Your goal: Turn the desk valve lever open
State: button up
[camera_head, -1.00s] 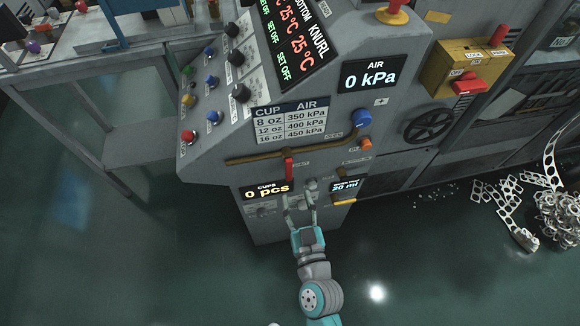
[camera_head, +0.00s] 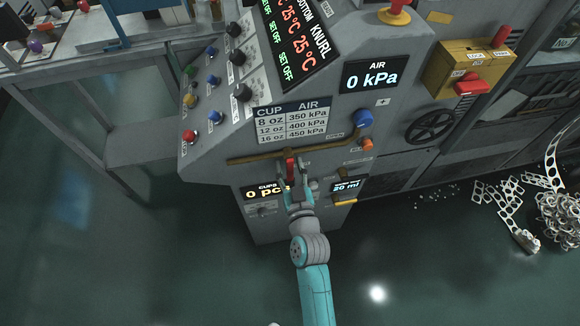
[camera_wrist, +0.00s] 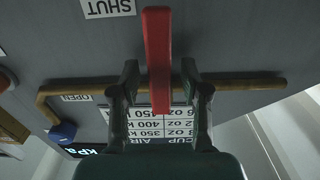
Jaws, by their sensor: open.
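The red valve lever (camera_head: 290,168) hangs down from a brown pipe (camera_head: 245,160) on the front of the grey desk. In the wrist view the red lever (camera_wrist: 158,60) lies between the two fingers of my gripper (camera_wrist: 160,85), with space on both sides. My gripper (camera_head: 291,178) is open around the lever in the head view and does not visibly grip it. A SHUT label (camera_wrist: 108,8) is by the lever's free end, and an OPEN label (camera_wrist: 77,98) is by the pipe. The lever's pivot is partly hidden.
A blue knob (camera_head: 362,118) and an orange knob (camera_head: 366,144) are right of the pipe. The AIR display (camera_head: 370,76) reads 0 kPa. A black handwheel (camera_head: 430,126) and yellow box (camera_head: 468,66) are farther right.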

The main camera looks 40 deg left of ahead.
grip_shut()
